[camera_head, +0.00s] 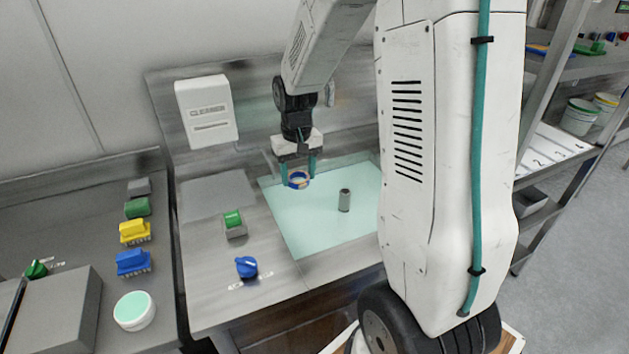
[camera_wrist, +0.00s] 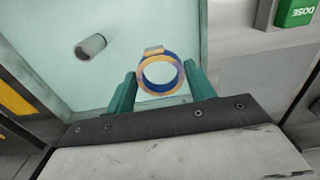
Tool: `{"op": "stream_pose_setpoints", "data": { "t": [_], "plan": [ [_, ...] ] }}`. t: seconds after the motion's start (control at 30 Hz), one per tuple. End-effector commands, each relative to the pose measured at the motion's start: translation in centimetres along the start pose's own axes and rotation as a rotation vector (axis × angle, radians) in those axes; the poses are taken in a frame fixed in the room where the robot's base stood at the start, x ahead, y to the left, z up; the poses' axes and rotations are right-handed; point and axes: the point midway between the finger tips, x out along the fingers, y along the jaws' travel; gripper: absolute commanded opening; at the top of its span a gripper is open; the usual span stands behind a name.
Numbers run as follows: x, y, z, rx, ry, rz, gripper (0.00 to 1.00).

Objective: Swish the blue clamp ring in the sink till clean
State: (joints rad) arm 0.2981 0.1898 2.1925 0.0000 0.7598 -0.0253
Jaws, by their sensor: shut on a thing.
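The blue clamp ring (camera_head: 299,180) is held between the teal fingers of my gripper (camera_head: 298,172), over the back left part of the sink (camera_head: 300,228). In the wrist view the ring (camera_wrist: 142,77) shows blue with tan-orange patches on its face, and my gripper (camera_wrist: 160,85) is shut on its sides. The sink holds pale teal water. I cannot tell whether the ring touches the water.
A green button box (camera_head: 234,223) and a blue knob (camera_head: 247,267) are on the counter left of the sink. Blue (camera_head: 133,263), yellow (camera_head: 134,232) and green (camera_head: 137,207) brushes lie further left, near a round white tub (camera_head: 134,311). A cleaner dispenser (camera_head: 207,110) hangs behind.

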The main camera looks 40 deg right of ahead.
Motion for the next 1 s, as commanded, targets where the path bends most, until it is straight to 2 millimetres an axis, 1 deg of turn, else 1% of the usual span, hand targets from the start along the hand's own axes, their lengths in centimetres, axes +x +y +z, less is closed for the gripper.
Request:
{"op": "stream_pose_setpoints", "data": {
  "t": [0.03, 0.1, 0.23, 0.47, 1.0],
  "plan": [
    [0.2, 1.2, 1.4, 0.003, 0.001, 0.0, 0.3],
    [0.5, 2.1, 2.8, -0.002, 0.0, 0.0, 0.3],
    [0.9, 2.9, 4.1, -0.008, 0.001, 0.0, 0.3],
    [2.3, 2.9, 4.3, -0.012, -0.002, 0.0, 0.3],
    [7.7, 2.8, 4.2, -0.013, -0.002, 0.0, 0.3]
  ]
}}
